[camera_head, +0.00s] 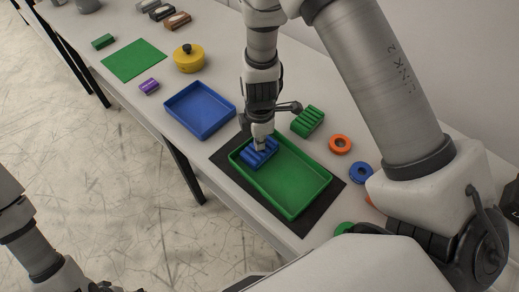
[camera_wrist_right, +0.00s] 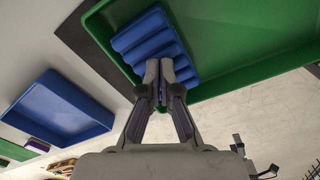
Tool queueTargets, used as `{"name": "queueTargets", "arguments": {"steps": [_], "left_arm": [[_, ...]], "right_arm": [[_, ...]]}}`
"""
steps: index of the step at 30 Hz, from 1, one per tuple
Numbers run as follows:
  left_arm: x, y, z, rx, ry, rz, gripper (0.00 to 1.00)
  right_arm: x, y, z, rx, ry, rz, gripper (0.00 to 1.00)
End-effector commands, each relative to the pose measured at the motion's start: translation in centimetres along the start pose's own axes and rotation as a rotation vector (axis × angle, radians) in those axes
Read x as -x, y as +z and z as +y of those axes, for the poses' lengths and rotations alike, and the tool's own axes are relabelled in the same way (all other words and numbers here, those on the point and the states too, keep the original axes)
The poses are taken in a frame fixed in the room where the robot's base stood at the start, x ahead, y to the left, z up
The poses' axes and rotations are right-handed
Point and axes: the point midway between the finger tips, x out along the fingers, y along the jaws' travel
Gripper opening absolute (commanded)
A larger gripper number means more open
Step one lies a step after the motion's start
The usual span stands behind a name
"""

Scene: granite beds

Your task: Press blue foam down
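The blue foam (camera_head: 258,155) is a ridged block. It lies in the far left corner of the green tray (camera_head: 308,208). In the right wrist view the foam (camera_wrist_right: 150,45) shows its ridged top inside the green tray (camera_wrist_right: 225,50). My right gripper (camera_head: 261,147) points down at the foam, its fingertips at or just above the ridges; I cannot tell whether they press on it. In the right wrist view the fingers of my right gripper (camera_wrist_right: 160,75) are close together, with nothing visible held between them. My left gripper is out of view.
The tray sits on a dark mat (camera_head: 226,160). A blue tray (camera_head: 201,110) is to its left, and a green ridged block (camera_head: 308,121) stands behind it. An orange ring (camera_head: 340,144) and a blue ring (camera_head: 361,172) lie to the right. A yellow round container (camera_head: 189,59) stands farther back.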

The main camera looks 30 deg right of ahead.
Motion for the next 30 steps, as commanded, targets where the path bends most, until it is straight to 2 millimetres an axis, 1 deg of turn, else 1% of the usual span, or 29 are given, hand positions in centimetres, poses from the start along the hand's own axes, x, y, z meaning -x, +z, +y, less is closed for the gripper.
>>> {"name": "queueTargets", "arguments": {"steps": [17,30], "left_arm": [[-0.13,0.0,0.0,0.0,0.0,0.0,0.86],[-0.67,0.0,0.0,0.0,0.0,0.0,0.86]], "right_arm": [[-0.13,0.02,-0.09,0.0,-0.003,-0.001,0.0],[-0.28,0.02,-0.13,-0.001,-0.004,-0.001,0.0]]}}
